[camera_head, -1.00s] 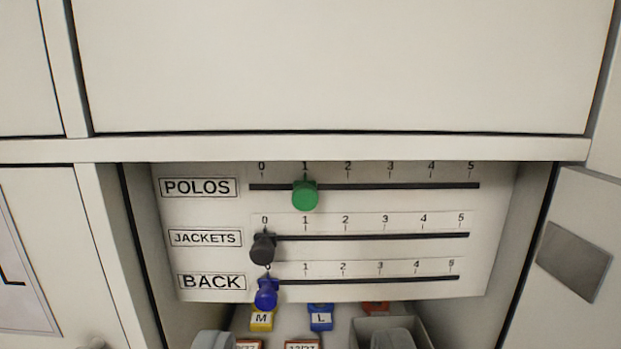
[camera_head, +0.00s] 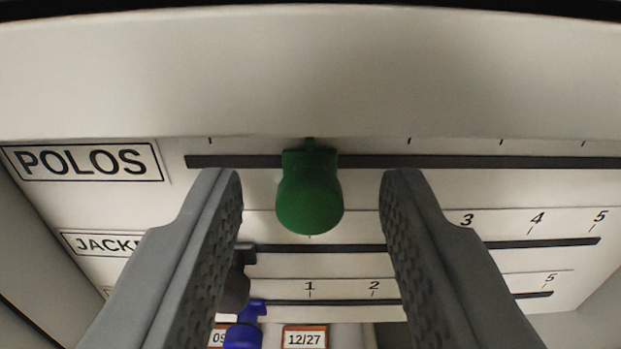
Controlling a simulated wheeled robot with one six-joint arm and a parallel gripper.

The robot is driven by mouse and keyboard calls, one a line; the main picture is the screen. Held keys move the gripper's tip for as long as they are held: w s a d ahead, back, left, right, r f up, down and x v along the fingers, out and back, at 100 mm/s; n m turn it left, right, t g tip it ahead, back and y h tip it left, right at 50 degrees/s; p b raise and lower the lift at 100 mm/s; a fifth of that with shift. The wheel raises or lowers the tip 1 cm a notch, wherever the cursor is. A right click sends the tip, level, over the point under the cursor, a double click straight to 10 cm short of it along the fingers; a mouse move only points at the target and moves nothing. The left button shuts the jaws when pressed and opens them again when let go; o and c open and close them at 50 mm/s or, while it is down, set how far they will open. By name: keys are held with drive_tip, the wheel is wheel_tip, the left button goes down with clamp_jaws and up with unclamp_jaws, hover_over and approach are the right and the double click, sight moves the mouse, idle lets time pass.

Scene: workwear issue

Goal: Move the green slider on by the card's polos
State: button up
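The green slider (camera_head: 309,192) sits on the POLOS track (camera_head: 460,162), at the second tick from the left; the earlier view reads that tick as 1. The polos numbers are out of sight now. My gripper (camera_head: 311,190) is open, with one finger on each side of the green knob and a gap on both sides. The POLOS label (camera_head: 84,161) is at the left end of the track. No card with a polos count can be made out.
Below are the JACKETS track (camera_head: 540,243) with its black slider (camera_head: 236,282), and the lowest track (camera_head: 345,302) with a blue slider (camera_head: 244,325). A 12/27 tag (camera_head: 304,337) shows underneath.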

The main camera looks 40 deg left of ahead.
sight(408, 157)
drive_tip(key=shift+c, duration=0.4)
clamp_jaws()
drive_tip(key=shift+w+d, duration=0.55)
drive_tip(key=shift+d, duration=0.2)
drive_tip(key=shift+w+d, duration=0.55)
drive_tip(key=shift+d, duration=0.2)
drive_tip(key=shift+o, duration=0.4)
unclamp_jaws()
drive_tip(key=shift+s, duration=0.1)
